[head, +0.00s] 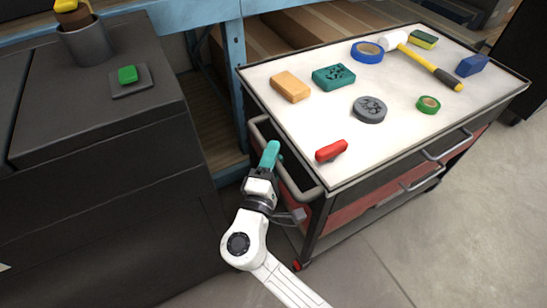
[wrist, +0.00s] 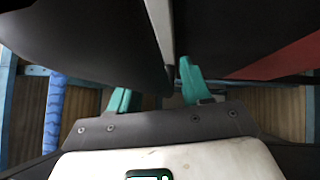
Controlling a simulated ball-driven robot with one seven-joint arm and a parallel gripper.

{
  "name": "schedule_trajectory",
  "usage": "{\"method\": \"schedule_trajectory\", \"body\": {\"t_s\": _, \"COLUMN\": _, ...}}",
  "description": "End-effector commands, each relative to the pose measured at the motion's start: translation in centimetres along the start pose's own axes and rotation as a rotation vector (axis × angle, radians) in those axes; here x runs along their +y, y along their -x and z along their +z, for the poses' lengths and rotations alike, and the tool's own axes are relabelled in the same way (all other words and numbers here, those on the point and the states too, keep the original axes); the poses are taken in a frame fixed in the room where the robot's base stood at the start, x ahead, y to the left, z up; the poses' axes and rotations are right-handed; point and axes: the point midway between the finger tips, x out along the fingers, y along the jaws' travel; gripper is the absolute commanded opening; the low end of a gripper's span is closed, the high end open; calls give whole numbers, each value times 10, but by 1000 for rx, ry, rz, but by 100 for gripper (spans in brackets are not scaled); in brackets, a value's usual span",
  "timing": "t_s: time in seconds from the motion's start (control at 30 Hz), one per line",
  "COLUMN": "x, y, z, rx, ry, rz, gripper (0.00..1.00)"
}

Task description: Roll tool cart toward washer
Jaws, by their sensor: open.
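The tool cart (head: 300,128) stands at the right in the head view, with a white top and dark and red drawers. Its grey push handle (head: 312,193) runs along the near left end. My gripper (head: 270,153) is beside this handle, with its teal fingers pointing away from me. In the wrist view, the fingers (wrist: 156,85) are apart, with dark surfaces close ahead. I cannot tell whether either finger touches the handle. A dark grey boxy unit (head: 95,205) at the left may be the washer.
Several loose items lie on the cart top, including a red piece (head: 331,151) near its front corner and a yellow-handled hammer (head: 430,66). A blue-framed shelf (head: 203,20) stands behind. Concrete floor (head: 440,230) is clear at the lower right.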

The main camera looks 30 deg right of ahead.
Motion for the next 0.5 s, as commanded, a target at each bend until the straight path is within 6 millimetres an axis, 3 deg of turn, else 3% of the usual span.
{"method": "schedule_trajectory", "body": {"t_s": 0.1, "x": 0, "y": 0, "z": 0, "rx": 0, "ry": 0, "rz": 0, "gripper": 48}}
{"method": "schedule_trajectory", "body": {"t_s": 0.5, "x": 0, "y": 1, "z": 0, "rx": 0, "ry": 0, "rz": 0, "gripper": 10}}
